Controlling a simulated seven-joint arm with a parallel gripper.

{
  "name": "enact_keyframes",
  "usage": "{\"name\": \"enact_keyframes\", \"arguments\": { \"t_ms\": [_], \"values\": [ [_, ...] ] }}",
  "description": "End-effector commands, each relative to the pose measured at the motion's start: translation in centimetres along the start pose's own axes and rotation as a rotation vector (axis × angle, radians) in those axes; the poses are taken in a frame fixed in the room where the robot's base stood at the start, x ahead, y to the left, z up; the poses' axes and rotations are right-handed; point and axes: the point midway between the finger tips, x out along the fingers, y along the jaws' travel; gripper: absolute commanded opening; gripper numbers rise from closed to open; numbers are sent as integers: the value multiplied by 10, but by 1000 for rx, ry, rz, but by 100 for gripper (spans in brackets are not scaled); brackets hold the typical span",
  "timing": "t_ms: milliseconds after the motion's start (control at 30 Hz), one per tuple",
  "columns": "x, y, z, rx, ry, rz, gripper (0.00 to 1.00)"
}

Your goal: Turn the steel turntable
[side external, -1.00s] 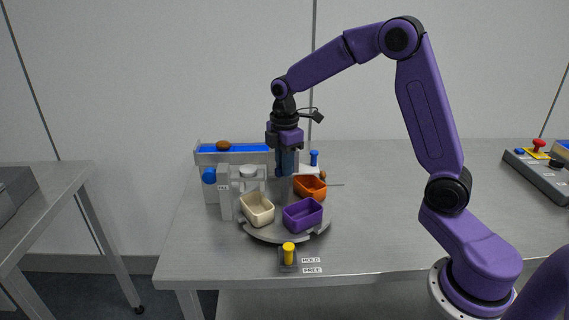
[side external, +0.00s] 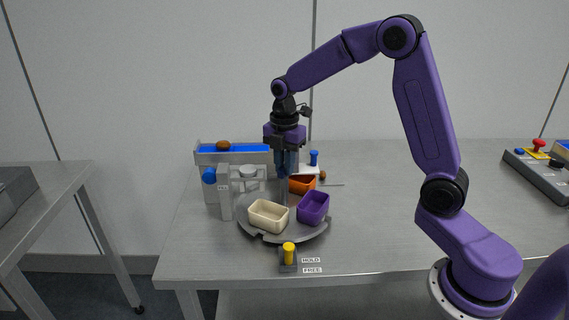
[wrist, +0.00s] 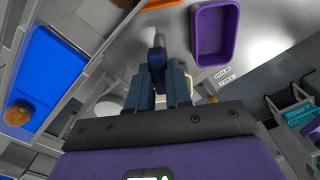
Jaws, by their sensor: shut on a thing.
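The steel turntable (side external: 290,236) is a round grey plate on the table. It carries a cream bowl (side external: 268,216), a purple bowl (side external: 313,208) and an orange bowl (side external: 302,185). My gripper (side external: 286,172) points down over the plate's middle, its blue fingers shut on an upright grey post (side external: 285,192). The fingers hide the post's top. In the wrist view the fingers (wrist: 159,85) are close together, with the purple bowl (wrist: 215,35) to their right. An edge of the orange bowl shows at the top.
A yellow-topped lever (side external: 288,253) stands in front of the turntable, beside HOLD and FREE labels. A grey machine with a blue belt (side external: 245,148) carrying a brown date (side external: 223,146) stands behind left. A control box (side external: 540,170) sits far right. The table's right middle is clear.

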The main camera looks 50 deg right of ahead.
Motion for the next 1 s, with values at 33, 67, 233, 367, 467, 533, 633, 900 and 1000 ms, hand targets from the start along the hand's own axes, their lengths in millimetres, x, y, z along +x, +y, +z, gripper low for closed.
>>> {"name": "enact_keyframes", "arguments": {
  "t_ms": [33, 67, 233, 367, 467, 533, 633, 900, 1000],
  "values": [
    [-1, 1, 0, -23, 0, 3, 0],
    [-1, 0, 0, -39, 0, 3, 0],
    [-1, 0, 0, -123, 0, 3, 0],
    [-1, 0, 0, -188, 0, 3, 0],
    [-1, 0, 0, -238, 0, 3, 0],
    [-1, 0, 0, -273, 0, 3, 0],
    [-1, 0, 0, -322, 0, 3, 0],
    [-1, 1, 0, -437, 0, 3, 0],
    [-1, 1, 0, -469, 0, 4, 0]
  ]
}}
